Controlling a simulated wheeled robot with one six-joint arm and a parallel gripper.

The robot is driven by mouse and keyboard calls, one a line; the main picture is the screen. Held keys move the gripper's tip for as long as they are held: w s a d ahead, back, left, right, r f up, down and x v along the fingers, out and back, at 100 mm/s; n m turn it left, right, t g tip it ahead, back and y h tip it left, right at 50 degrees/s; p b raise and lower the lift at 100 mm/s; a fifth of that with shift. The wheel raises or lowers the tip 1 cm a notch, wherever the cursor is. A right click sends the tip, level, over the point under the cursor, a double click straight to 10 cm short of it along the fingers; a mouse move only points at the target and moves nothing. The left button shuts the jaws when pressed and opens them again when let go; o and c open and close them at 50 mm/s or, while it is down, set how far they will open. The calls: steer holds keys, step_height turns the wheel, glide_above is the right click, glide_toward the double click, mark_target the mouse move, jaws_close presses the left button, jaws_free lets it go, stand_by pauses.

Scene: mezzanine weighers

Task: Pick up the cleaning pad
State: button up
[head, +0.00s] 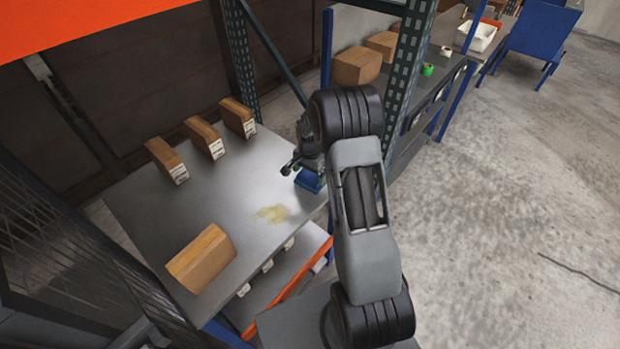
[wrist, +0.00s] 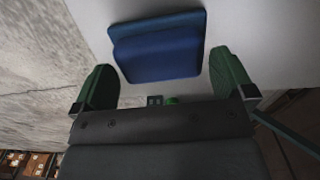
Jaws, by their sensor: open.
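The cleaning pad (head: 308,181) is a blue block lying on the grey shelf (head: 165,215), near the shelf's right end in the head view. In the wrist view the blue pad (wrist: 158,50) is ahead of my fingers, roughly centred between them, with a darker rim along its far edge. My gripper (wrist: 165,80) has its two green fingers spread wide and nothing between the jaws. In the head view my gripper (head: 292,168) is beside and above the pad and hides part of it. I cannot tell the exact height gap.
A yellowish stain (head: 272,213) marks the shelf near the pad. Several cardboard boxes stand on it, with a larger box (head: 201,258) at the front. A green perforated post (head: 408,60) rises close to my arm. Concrete floor (head: 530,200) is open on the right.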

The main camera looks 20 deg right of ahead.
steer(key=shift+f, duration=0.95)
steer(key=shift+c, duration=0.4)
steer(key=c, duration=0.6)
